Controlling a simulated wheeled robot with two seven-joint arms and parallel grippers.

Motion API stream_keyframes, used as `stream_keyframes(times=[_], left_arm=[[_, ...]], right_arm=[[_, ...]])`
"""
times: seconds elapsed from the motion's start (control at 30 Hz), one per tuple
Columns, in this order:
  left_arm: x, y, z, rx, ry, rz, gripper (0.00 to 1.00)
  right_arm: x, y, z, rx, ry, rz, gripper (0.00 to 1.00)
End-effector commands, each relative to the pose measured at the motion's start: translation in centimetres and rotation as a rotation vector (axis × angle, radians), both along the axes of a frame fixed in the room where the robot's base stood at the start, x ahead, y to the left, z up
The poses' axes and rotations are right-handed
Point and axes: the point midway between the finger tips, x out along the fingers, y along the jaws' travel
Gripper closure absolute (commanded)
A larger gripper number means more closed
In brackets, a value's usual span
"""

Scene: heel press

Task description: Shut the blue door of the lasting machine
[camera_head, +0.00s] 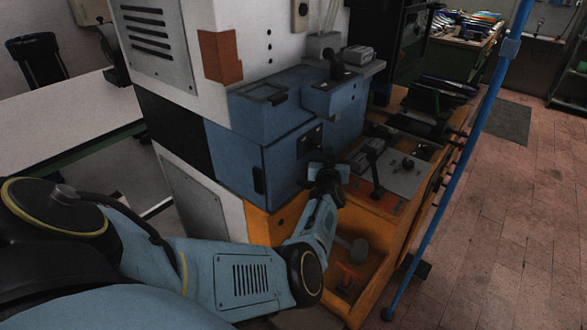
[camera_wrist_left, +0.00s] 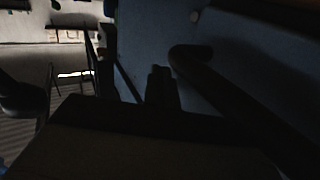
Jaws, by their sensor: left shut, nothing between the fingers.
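The lasting machine (camera_head: 185,125) has a blue middle section. Its blue door (camera_head: 235,160) looks like the panel with a black handle (camera_head: 258,181) near its right edge. I cannot tell how wide any gap at the door is. My left gripper (camera_head: 322,172) is shut and empty, to the right of the handle, close to the blue side face (camera_head: 292,160); I cannot tell whether it touches. In the left wrist view, which is very dark, a dark blue surface (camera_wrist_left: 235,55) fills the right side, with a dark curved bar in front. My right gripper is not in view.
An orange bench (camera_head: 375,250) with levers and a hammer-like tool stands right of the machine. A white table (camera_head: 60,120) is at the left. The tiled floor at the right is mostly clear.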

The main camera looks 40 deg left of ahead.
Motion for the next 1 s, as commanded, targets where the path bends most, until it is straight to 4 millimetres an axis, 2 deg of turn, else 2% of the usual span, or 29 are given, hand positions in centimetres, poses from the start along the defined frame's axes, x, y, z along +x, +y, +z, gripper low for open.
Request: stream_keyframes(times=[0.27,0.43,0.7,1.0], left_arm=[[-0.1,-0.1,0.0,0.000,0.000,-0.001,1.00],[-0.9,-0.8,0.0,0.000,0.001,-0.002,1.00],[-4.5,-3.4,0.1,-0.002,0.001,-0.001,1.00],[-8.9,-6.7,0.0,-0.001,0.002,0.000,1.00]], right_arm=[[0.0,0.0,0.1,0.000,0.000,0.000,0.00],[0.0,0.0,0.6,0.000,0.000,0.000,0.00],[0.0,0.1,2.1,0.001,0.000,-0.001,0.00],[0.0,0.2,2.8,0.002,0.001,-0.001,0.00]])
